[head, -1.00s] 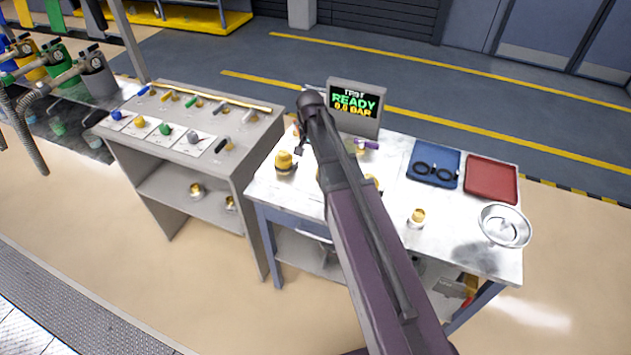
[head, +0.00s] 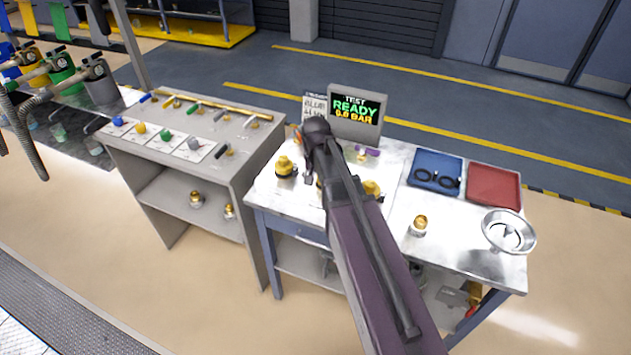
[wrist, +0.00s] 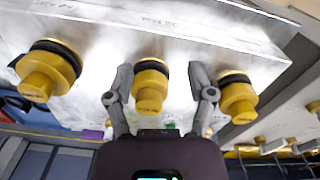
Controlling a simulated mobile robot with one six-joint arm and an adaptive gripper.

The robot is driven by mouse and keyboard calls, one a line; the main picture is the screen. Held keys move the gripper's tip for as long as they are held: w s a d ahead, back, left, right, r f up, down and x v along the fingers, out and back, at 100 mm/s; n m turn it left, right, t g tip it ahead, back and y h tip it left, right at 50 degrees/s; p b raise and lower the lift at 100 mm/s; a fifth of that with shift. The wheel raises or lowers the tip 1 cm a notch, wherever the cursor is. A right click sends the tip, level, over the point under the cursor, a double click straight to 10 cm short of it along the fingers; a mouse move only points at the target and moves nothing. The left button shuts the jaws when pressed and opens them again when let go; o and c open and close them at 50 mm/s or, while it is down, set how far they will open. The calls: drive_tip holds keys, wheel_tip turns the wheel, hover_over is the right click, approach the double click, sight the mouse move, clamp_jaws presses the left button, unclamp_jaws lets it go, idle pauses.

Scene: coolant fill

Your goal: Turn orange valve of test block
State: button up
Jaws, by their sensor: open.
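My gripper (wrist: 161,95) is open in the wrist view, its two fingers apart on either side of the middle yellow fitting (wrist: 151,85); I cannot tell whether they touch it. Yellow fittings with black rings also stand to the left (wrist: 48,70) and right (wrist: 237,97). In the head view my arm hides the gripper and much of the bench middle. A small orange part (head: 297,134), possibly the orange valve, shows left of the arm's end. A purple handle (head: 367,153) lies right of it. The test display (head: 355,110) reads READY, 0.0 BAR. The test block's outline is unclear.
The metal bench (head: 465,258) also carries a blue tray (head: 437,160) with black rings, a red tray (head: 494,186), a round metal dish (head: 508,232) and a single brass fitting (head: 419,226). A grey shelf unit (head: 150,172) with coloured knobs stands close on the left.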

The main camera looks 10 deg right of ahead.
drive_tip(key=shift+s, duration=0.2)
drive_tip(key=c, duration=0.7)
drive_tip(key=shift+s, duration=0.5)
clamp_jaws()
drive_tip(key=s+n, duration=0.4)
drive_tip(key=s, duration=0.7)
drive_tip(key=shift+s, duration=0.35)
